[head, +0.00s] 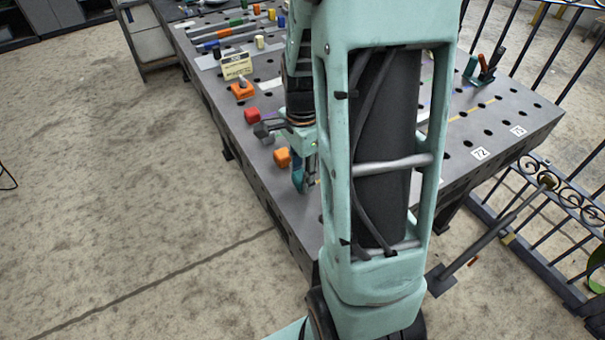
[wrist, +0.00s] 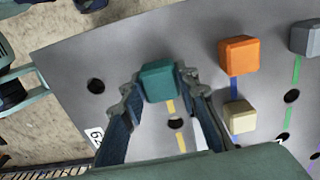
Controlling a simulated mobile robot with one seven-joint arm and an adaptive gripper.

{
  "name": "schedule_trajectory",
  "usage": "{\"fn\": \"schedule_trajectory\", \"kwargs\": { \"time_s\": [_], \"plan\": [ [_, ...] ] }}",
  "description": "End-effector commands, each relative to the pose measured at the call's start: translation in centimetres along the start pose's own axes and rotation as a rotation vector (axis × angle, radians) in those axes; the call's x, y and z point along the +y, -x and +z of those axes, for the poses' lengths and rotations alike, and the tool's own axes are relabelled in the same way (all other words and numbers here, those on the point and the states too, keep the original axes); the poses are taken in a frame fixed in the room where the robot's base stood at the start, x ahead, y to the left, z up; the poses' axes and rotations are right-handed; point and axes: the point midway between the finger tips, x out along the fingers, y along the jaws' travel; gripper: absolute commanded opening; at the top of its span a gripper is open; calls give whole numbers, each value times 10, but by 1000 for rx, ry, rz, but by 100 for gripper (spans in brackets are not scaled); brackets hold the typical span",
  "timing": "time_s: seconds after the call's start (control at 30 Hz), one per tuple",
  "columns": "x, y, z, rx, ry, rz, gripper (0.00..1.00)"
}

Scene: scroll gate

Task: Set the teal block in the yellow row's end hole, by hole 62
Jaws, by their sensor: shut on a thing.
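The teal block (wrist: 158,80) is between the two fingertips of my gripper (wrist: 157,88) in the wrist view, and my gripper is shut on it. The yellow line (wrist: 181,139) runs up the dark table to the block's near side, with one open hole (wrist: 176,123) on it. The block hides the tabletop beneath it, so I cannot tell if it is above a hole or in it. The 62 label (wrist: 96,137) lies left of my left finger. In the head view my gripper (head: 303,181) is low by the table's left edge, partly hidden by my arm.
An orange block (wrist: 238,55) and a beige block (wrist: 240,117) stand right of my gripper on the blue line. A grey block (wrist: 306,38) is farther right. An open hole (wrist: 96,86) lies left.

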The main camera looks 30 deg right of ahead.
Motion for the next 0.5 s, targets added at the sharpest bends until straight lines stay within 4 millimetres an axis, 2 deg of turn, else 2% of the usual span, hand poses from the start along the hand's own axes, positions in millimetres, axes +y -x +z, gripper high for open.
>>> {"fn": "schedule_trajectory", "kwargs": {
  "time_s": [0.5],
  "plan": [
    [0, -11, 0, 0, 0, -1, 0]
  ]
}}
